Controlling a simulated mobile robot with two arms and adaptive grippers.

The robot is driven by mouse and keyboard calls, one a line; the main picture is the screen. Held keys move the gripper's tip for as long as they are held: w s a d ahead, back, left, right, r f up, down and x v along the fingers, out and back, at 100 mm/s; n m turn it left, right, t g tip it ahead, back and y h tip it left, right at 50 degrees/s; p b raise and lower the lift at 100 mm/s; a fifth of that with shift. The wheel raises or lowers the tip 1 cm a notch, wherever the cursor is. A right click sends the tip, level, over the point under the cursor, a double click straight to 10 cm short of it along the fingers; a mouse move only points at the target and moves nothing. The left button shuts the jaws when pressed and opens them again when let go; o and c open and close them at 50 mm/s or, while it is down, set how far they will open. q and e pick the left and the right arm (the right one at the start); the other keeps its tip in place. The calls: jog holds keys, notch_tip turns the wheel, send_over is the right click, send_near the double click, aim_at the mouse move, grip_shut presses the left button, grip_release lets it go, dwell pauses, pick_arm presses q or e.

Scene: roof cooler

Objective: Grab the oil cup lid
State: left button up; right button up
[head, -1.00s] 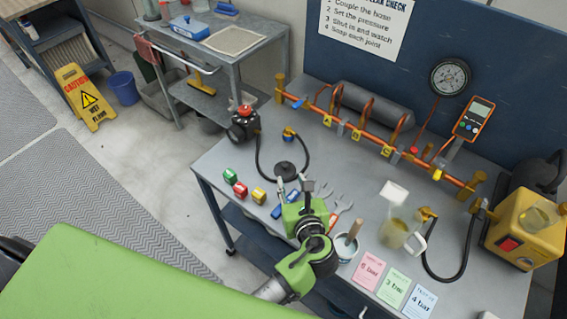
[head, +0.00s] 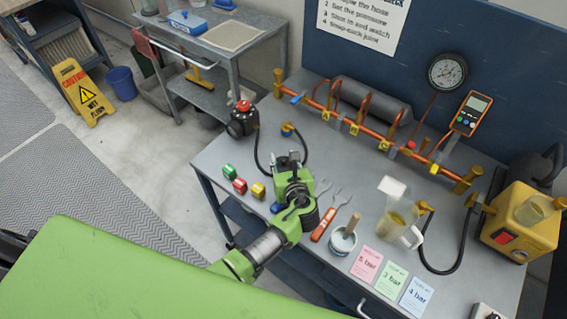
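The round black lid seen earlier on the workbench is now mostly or fully covered by my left gripper (head: 287,158). The gripper points down over that spot, beside the black hose. Its fingers are small and dark here, so I cannot tell whether they are open or shut, or whether they touch the lid. A clear cup of yellowish oil (head: 536,209) sits on the yellow pump (head: 528,232) at the right. My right gripper is not in view.
A glass jug (head: 401,224), a white pot with a wooden handle (head: 343,241) and an orange-handled tool (head: 324,226) stand or lie right of my arm. Coloured blocks (head: 240,186) lie left. The copper pipe manifold (head: 365,136) runs along the back.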

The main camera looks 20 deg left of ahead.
pick_arm(q)
grip_shut()
jog(key=shift+r, duration=0.1)
